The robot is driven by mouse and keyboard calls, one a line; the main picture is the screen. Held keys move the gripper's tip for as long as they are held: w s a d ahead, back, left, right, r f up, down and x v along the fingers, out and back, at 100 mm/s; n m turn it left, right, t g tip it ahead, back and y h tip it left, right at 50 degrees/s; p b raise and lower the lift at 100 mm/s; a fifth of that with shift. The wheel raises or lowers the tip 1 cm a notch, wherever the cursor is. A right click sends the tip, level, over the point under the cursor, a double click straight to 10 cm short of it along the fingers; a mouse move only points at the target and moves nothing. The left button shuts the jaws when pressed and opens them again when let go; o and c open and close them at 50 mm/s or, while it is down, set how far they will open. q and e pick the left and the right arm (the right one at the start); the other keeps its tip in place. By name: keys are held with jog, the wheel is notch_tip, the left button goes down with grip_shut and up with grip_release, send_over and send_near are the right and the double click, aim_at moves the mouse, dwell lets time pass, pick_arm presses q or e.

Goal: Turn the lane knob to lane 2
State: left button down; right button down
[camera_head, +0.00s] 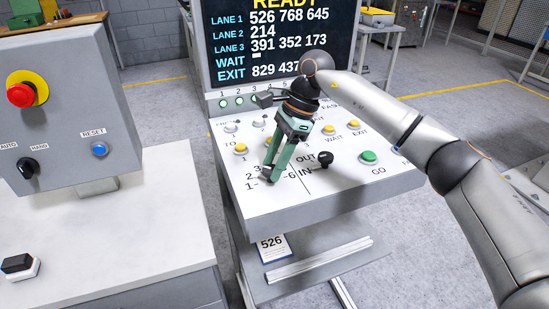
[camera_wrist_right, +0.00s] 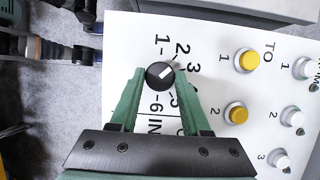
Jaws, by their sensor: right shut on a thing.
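The lane knob (camera_wrist_right: 158,76) is a round black knob with a white mark, on the white sloping panel. In the right wrist view its mark slants up and right, toward the side of the 2 and 3; the exact lane is hard to tell. My right gripper (camera_head: 270,174) reaches down to the panel, its green fingers shut on the knob. In the right wrist view the fingertips (camera_wrist_right: 158,80) sit on either side of it. In the head view the fingers largely hide the knob and part of its numbers. My left gripper is not in view.
The panel (camera_head: 350,190) carries yellow buttons, a black IN/OUT knob (camera_head: 324,158) right of the fingers and a green GO button (camera_head: 369,157). A screen (camera_head: 270,40) behind reads READY. A grey box with a red stop button (camera_head: 20,95) stands at left.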

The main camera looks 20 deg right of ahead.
jog(key=shift+n, duration=0.7)
jog(key=shift+w+g, duration=0.1)
jog(key=shift+g, duration=0.2)
jog(key=shift+c, duration=1.9)
grip_release()
jog(key=v, duration=1.2)
jog(key=shift+r+p, duration=0.25)
jog(key=shift+p, duration=0.05)
